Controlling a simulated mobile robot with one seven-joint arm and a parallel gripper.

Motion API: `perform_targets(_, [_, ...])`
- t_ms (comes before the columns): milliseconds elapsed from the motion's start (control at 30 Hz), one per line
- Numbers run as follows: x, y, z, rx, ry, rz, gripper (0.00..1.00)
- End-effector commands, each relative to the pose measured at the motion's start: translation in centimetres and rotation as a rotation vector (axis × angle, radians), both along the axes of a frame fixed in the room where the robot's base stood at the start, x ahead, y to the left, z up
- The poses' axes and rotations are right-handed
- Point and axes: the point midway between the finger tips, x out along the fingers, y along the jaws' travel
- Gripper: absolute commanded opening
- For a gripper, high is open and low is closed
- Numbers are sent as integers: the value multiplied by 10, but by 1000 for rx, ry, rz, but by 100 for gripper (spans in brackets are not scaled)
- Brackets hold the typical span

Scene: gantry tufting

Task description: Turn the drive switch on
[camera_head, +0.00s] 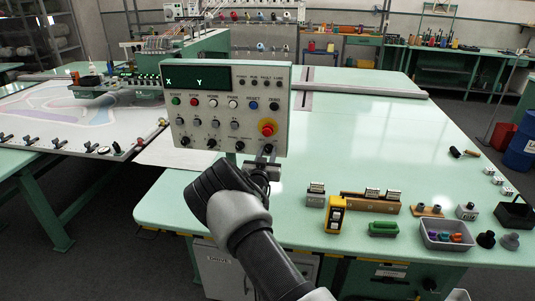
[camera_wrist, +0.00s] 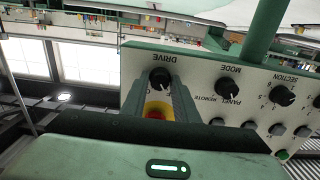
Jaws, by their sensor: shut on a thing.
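The control panel (camera_head: 215,148) stands upright on a post at the table's near edge, with a green X Y display at its top. The drive switch (camera_wrist: 160,78), a black rotary knob labelled DRIVE, is at the panel's edge in the wrist view. I cannot tell the knob's exact setting.
A red emergency button with a yellow ring (camera_head: 267,128) sits just above the drive switch, between my fingers in the wrist view. The mode knob (camera_wrist: 226,88) is beside it. Stamps (camera_head: 371,194) and a grey tray (camera_head: 446,238) lie right on the green table (camera_head: 350,130).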

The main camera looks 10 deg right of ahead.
Motion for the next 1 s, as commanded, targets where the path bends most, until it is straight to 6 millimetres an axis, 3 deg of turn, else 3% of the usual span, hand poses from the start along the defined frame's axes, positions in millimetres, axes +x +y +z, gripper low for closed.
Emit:
perform_targets(367, [0,-1,-7,145,-49,-1,5])
perform_targets(1000, [0,-1,-9,708,-234,1,5])
